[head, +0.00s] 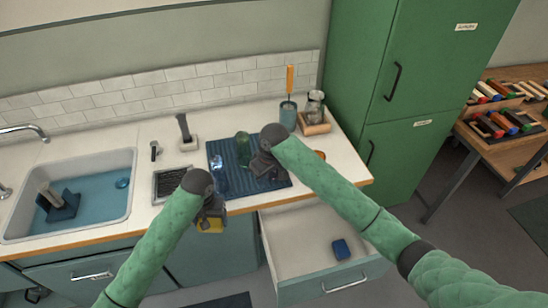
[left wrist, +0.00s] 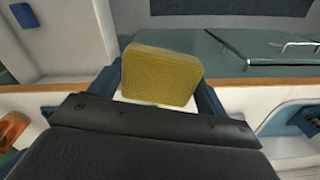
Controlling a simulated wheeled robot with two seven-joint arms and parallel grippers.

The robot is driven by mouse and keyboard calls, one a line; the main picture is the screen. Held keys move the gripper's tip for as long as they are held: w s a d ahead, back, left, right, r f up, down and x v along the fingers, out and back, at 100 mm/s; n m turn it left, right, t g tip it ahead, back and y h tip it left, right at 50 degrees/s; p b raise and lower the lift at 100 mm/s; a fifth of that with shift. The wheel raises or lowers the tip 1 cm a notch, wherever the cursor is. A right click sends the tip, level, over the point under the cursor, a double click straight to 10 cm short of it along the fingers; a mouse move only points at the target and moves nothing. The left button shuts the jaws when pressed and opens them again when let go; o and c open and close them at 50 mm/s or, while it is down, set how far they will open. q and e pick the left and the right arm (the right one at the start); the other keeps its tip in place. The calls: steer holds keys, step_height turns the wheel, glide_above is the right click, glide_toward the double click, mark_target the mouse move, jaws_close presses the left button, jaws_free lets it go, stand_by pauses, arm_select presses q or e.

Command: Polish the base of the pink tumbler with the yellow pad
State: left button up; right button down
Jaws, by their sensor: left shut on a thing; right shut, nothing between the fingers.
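The yellow pad (head: 210,224) is held in my left gripper (head: 211,211), out in front of the counter edge. In the left wrist view the pad (left wrist: 160,75) sits squarely between the fingers, its broad textured face showing. My right gripper (head: 263,165) is shut and empty, low over the right part of the dark blue ribbed mat (head: 232,183). I cannot make out a pink tumbler in either view; my right arm covers part of the mat and counter. A green glass (head: 242,146) and a clear bluish glass (head: 219,177) stand on the mat.
A sink (head: 105,200) with bluish water lies at the left. A drawer (head: 300,250) stands open below the counter with a blue block (head: 341,249) inside. A cup with an orange-handled brush (head: 289,112) stands at the back right. A green cabinet (head: 400,90) bounds the right.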

steer(key=w+d+r+h, duration=0.1)
steer(key=w+d+r, duration=0.1)
steer(key=w+r, duration=0.1)
steer(key=w+d+r, duration=0.2)
steer(key=w+r, duration=0.1)
steer(key=w, duration=0.3)
steer(key=w+d+r+h, duration=0.1)
steer(key=w+r, duration=0.2)
steer(key=w, duration=0.2)
steer(key=shift+w+d+r+h, duration=0.2)
steer(key=shift+w+d+h, duration=0.1)
steer(key=shift+d, duration=0.1)
arm_select(q)
steer(key=shift+f, duration=0.15)
arm_select(e)
steer(key=shift+d+f, duration=0.1)
steer(key=shift+f, duration=0.05)
arm_select(q)
step_height(320, 180, down, 4)
steer(key=b, duration=0.4)
arm_select(e)
step_height(320, 180, down, 5)
steer(key=shift+r, duration=0.2)
steer(key=shift+f, duration=0.55)
stand_by(0.9)
arm_select(q)
steer(key=shift+r+p, duration=2.75)
steer(key=shift+r, duration=0.15)
arm_select(e)
steer(key=shift+r, duration=3)
